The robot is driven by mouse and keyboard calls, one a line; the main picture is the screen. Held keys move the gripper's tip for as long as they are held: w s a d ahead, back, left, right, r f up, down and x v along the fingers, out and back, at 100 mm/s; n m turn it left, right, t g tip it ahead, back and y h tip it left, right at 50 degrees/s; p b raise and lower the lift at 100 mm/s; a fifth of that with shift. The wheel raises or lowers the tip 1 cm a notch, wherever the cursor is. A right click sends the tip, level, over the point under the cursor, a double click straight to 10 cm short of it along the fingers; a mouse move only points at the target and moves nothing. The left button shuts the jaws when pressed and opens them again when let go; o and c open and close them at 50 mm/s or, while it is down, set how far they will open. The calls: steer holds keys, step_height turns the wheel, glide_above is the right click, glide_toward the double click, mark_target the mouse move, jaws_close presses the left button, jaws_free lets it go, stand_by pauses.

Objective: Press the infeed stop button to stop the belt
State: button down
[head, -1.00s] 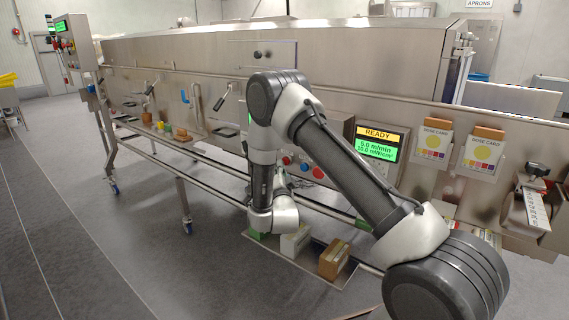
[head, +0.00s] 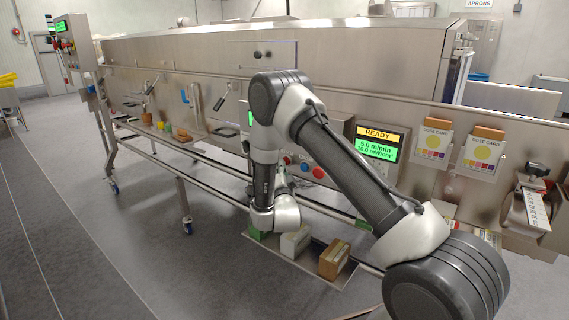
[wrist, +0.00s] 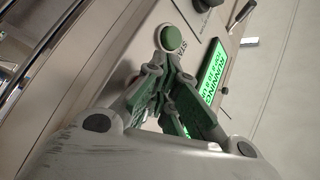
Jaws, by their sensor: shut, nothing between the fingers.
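In the wrist view, a round green button (wrist: 171,39) sits on a metal panel just beyond my fingertips. Lettering beside it is partly visible and begins with "ST". My gripper (wrist: 164,64) is shut and empty, its tips close to the button; I cannot tell whether they touch it. A green display (wrist: 213,72) right of the fingers reads "RUNNING". In the head view my gripper is mostly hidden by my arm. A red button (head: 288,160) shows on the panel beside my arm. I cannot identify the infeed stop button by a readable label.
A black knob (wrist: 205,4) is at the wrist view's top edge. In the head view, a display (head: 377,145) reads "READY". Cartons (head: 334,260) stand on a low tray below my arm. Dose cards (head: 481,153) hang at the right. The floor at left is clear.

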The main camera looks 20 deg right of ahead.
steer(key=shift+w+d, duration=0.15)
steer(key=shift+d, duration=0.05)
steer(key=shift+a, duration=0.1)
stand_by(0.4)
steer(key=shift+s+a, duration=0.6)
steer(key=shift+a, duration=0.1)
steer(key=shift+s+a, duration=0.75)
steer(key=shift+a, duration=0.25)
steer(key=shift+s+a, duration=0.75)
steer(key=shift+a, duration=0.25)
